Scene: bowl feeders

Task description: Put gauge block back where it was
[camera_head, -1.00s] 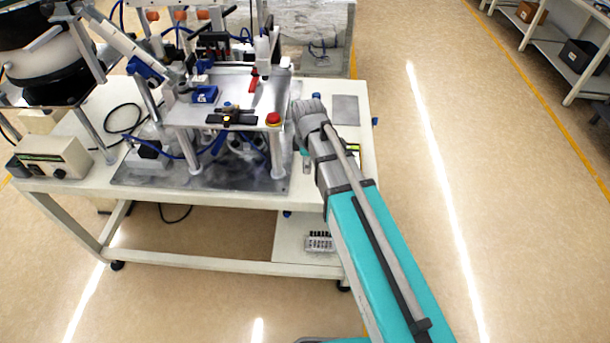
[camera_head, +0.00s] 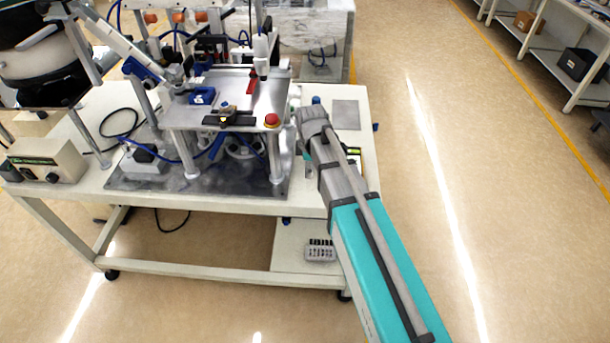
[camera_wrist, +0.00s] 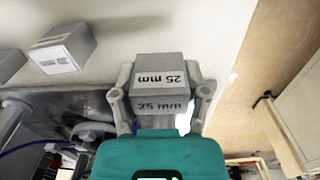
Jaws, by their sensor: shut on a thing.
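The gauge block (camera_wrist: 160,68) is a grey block with "25 mm" printed on two faces. In the wrist view it sits between the two fingers of my gripper (camera_wrist: 161,92), which is shut on it. A pale surface shows behind the block; I cannot tell whether the block touches it. In the head view my arm reaches over the right part of the white table (camera_head: 225,203), and its wrist hides the gripper and the block.
A second grey block with a white label (camera_wrist: 62,50) is at upper left in the wrist view. A grey plate (camera_head: 346,114) lies on the table's right side. The feeder rig, with a red button (camera_head: 271,120), stands left of my arm. A control box (camera_head: 45,160) is far left.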

